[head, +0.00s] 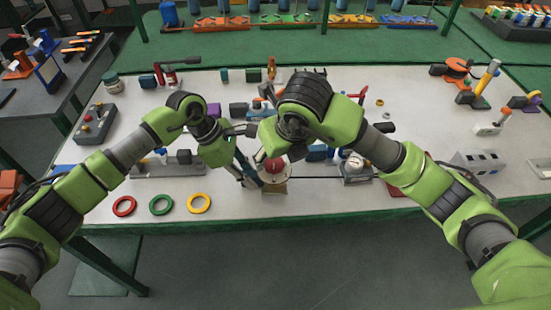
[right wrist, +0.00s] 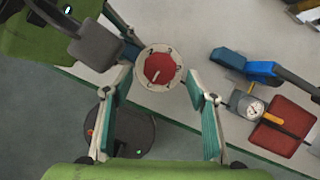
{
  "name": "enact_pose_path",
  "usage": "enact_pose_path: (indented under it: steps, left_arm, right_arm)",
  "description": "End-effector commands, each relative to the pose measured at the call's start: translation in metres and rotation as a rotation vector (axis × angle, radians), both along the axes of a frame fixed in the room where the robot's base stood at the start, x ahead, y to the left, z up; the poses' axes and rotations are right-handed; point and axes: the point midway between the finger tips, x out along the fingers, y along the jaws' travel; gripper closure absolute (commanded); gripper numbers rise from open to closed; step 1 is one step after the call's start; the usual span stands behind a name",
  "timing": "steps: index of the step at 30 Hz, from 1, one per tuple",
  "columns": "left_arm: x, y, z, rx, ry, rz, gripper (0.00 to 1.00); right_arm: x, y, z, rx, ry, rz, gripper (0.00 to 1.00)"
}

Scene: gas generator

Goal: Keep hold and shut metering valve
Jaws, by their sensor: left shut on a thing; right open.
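The metering valve shows in the head view as a red knob on a pale round dial (head: 275,170), near the front edge of the table. In the right wrist view it is the red knob on a marked white dial (right wrist: 159,68). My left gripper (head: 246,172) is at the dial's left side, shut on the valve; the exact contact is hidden. It also shows at upper left in the right wrist view (right wrist: 122,48). My right gripper (right wrist: 164,84) is open, one finger on each side of the dial; I cannot tell whether they touch it. My right wrist hides part of this in the head view.
Red, green (head: 161,204) and yellow rings lie at the front left of the table. A gauge (right wrist: 253,107) with a red plate (right wrist: 283,128) stands right of the dial. Blue parts (right wrist: 262,70) lie behind.

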Motion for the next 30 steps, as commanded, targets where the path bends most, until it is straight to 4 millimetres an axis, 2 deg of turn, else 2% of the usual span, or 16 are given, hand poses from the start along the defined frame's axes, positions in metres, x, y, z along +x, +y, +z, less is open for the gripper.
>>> enact_pose_path:
  steps: [1, 6, 12, 17, 24, 25, 27, 30]
  left_arm:
    - [0.000, 0.000, 0.001, 0.000, -0.001, 0.000, 1.00]
    - [0.000, 0.000, 0.000, 0.000, -0.001, 0.000, 1.00]
    - [0.000, 0.000, 0.000, 0.000, -0.001, 0.000, 1.00]
    - [0.000, 0.000, 0.000, 0.000, -0.001, 0.000, 1.00]
    - [0.000, 0.000, 0.000, 0.000, -0.001, 0.000, 1.00]
    - [0.000, 0.000, 0.000, 0.000, -0.001, 0.000, 0.78]
    - [0.000, 0.000, 0.000, 0.000, -0.001, 0.000, 0.61]
    - [0.000, 0.000, 0.000, 0.000, -0.001, 0.000, 0.61]
  right_arm:
    - [-0.003, -0.001, 0.012, 0.002, -0.007, 0.002, 0.48]
    - [-0.017, -0.006, 0.046, 0.001, -0.005, 0.001, 0.48]
    - [-0.029, -0.010, 0.074, 0.000, -0.003, 0.000, 0.48]
    - [-0.033, -0.012, 0.083, 0.000, -0.001, 0.000, 0.48]
    - [-0.034, -0.012, 0.084, -0.001, 0.000, 0.000, 0.48]
    - [-0.034, -0.012, 0.084, 0.000, 0.000, -0.001, 0.48]
    - [-0.033, -0.012, 0.084, 0.000, 0.000, -0.001, 0.48]
    - [-0.033, -0.012, 0.084, -0.001, 0.001, -0.001, 0.48]
